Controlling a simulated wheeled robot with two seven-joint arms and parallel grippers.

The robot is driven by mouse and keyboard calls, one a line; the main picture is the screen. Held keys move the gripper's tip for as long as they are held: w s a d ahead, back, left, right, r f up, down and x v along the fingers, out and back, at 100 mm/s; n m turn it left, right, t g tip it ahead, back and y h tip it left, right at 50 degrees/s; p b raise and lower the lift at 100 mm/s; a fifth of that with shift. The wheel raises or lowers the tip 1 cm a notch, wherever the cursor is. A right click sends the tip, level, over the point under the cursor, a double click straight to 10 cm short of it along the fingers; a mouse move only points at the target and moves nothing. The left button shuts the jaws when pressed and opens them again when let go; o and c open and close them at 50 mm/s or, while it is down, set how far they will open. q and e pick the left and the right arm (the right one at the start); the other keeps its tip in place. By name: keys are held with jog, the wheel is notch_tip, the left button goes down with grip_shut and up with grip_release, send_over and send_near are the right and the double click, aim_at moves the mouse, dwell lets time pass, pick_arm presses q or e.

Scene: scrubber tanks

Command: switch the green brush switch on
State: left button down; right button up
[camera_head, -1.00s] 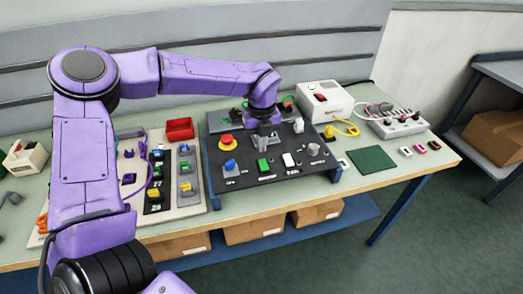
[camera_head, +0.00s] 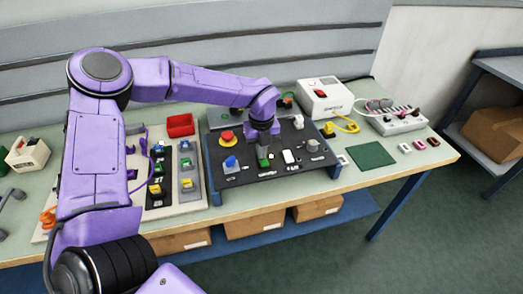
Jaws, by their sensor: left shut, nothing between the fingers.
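The green brush switch (camera_head: 264,162) is in the front row of the dark sloped control panel (camera_head: 234,179), between a blue switch (camera_head: 231,162) and a white switch (camera_head: 288,156). My left gripper (camera_head: 264,148) is shut and empty, pointing down at the green switch. Its fingertips cover the upper part of the switch. I cannot tell whether they touch it or which way it is tilted. My right gripper is not in view.
A red mushroom button (camera_head: 228,137) sits behind the blue switch. A grey knob (camera_head: 312,146) is to the right. A white box (camera_head: 325,97) with a red switch stands behind the panel. A red tray (camera_head: 180,125) lies to the left.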

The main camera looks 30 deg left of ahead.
pick_arm(q)
jog(key=shift+s+f, duration=0.15)
jog(key=shift+f, duration=0.05)
jog(key=shift+s+d+r, duration=0.15)
jog(key=shift+s+d, duration=0.2)
jog(key=shift+d, duration=0.1)
jog(key=shift+d+r, duration=0.15)
notch_tip(320, 180, up, 4)
jog(key=p, duration=0.3)
notch_tip(320, 180, up, 10)
jog(key=b, duration=0.2)
jog(key=shift+b, duration=0.3)
jog(key=shift+r, duration=0.1)
